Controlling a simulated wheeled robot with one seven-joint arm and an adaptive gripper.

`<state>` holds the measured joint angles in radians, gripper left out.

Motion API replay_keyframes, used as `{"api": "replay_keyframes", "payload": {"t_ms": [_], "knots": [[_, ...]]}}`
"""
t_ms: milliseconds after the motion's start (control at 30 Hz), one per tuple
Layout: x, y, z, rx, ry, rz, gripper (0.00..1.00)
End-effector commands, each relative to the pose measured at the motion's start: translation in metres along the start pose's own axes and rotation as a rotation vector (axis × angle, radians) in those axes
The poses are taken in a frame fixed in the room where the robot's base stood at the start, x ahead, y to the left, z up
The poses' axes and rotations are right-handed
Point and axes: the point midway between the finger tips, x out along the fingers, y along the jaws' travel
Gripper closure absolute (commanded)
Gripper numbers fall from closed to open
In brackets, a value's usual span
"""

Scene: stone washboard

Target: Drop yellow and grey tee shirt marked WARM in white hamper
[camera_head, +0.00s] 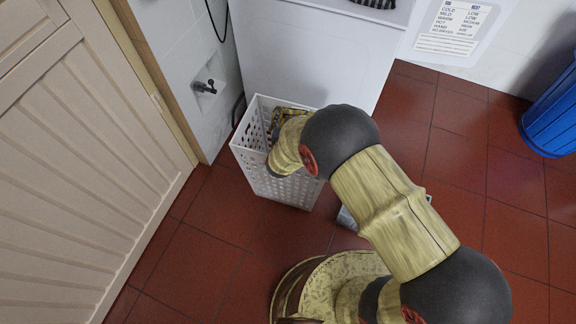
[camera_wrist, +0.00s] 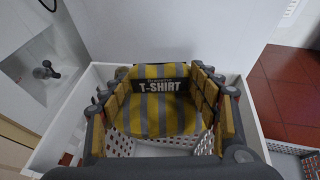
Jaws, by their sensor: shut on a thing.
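The yellow and grey striped tee shirt (camera_wrist: 158,108) has a dark label reading "T-SHIRT"; no WARM mark is legible. My gripper (camera_wrist: 162,88) is shut on it, with a finger at its left and right sides. The white hamper (camera_wrist: 260,140) is open-topped with perforated walls, and its rim surrounds the gripper and shirt in the wrist view. In the head view the hamper (camera_head: 252,165) stands on the floor, with my wrist over its right side. A bit of yellow and grey (camera_head: 284,117) shows at its opening; the fingers are mostly hidden there. The shirt's height above the hamper bottom is unclear.
A white cabinet or appliance (camera_head: 310,50) stands behind the hamper. A wall tap (camera_head: 205,87) and a panelled door (camera_head: 80,150) are at left. A blue bin (camera_head: 553,108) is at far right. Another perforated white container (camera_wrist: 291,147) is at the wrist view's right. Red floor is open at right.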

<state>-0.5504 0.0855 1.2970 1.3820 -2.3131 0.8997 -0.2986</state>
Motion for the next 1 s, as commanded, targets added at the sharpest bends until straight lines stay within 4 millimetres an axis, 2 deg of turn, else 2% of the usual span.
{"api": "replay_keyframes", "payload": {"t_ms": [167,200,500,567,867,1000], "knots": [[-0.0001,0.0004,0.0018,0.001,-0.002,0.000,0.72],[-0.0001,0.0004,0.0018,0.001,-0.002,0.000,0.38],[-0.0002,0.0001,0.0011,0.001,-0.001,0.000,0.21],[-0.0002,0.0001,0.0009,0.000,-0.001,0.000,0.17],[-0.0008,-0.0002,-0.0002,0.000,0.001,0.000,0.17],[-0.0091,0.0004,0.0004,0.000,0.001,0.001,0.17]]}}
